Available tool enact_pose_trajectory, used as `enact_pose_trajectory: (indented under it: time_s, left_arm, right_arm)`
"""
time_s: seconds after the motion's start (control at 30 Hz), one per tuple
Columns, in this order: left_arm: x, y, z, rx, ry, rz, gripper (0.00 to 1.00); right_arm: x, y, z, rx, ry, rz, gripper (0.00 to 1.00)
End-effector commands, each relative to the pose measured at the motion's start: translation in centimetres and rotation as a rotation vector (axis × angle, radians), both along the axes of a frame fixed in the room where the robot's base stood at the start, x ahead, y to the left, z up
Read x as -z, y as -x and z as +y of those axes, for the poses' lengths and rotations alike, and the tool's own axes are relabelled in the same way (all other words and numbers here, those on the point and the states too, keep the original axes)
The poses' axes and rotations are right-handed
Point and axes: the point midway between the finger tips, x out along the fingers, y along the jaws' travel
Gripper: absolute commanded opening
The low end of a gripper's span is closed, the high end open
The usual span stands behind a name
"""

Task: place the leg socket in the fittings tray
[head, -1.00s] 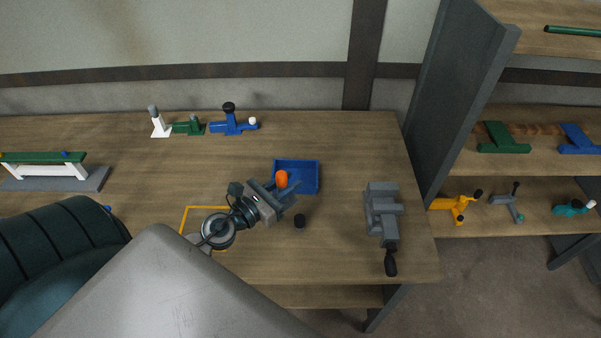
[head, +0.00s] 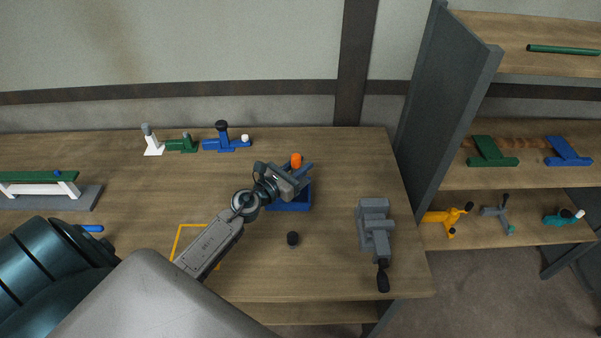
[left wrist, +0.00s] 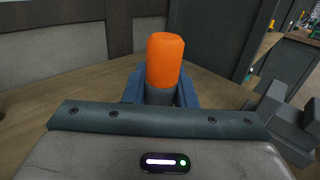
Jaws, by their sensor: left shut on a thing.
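My left gripper (head: 299,172) is shut on an orange-topped cylinder (head: 297,159), which appears to be the leg socket. In the left wrist view the orange part (left wrist: 165,60) stands upright above a grey lower part, between the two bluish fingers. The blue fittings tray (head: 290,206) lies on the bench below the gripper. The gripper and held piece appear over its far side, and the gripper hides much of the tray. I cannot tell the exact height above it. My right gripper is not in view.
A grey vise (head: 373,226) is to the right. Small white, green and blue fittings (head: 226,143) stand at the back left. A dark shelf upright (head: 448,115) rises beyond the bench's right end.

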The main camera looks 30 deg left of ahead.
Motion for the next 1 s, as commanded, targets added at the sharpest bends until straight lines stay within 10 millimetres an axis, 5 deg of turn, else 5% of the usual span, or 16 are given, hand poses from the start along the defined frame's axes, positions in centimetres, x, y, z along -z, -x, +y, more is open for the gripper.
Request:
enact_pose_trajectory:
  time_s: [0.37,0.83,0.87,1.0]
  left_arm:
    - [3.5,-0.6,0.1,0.001,0.002,0.0,0.0]
    - [4.1,-0.6,0.1,0.001,0.001,-0.001,0.0]
    - [4.0,-0.6,0.1,0.001,0.001,0.0,0.28]
    - [3.9,-0.6,0.1,0.001,0.001,0.0,0.46]
  right_arm:
    - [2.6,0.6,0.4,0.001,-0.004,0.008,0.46]
    - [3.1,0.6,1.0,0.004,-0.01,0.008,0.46]
    - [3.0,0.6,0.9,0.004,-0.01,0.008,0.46]
    - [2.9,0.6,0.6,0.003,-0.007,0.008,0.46]
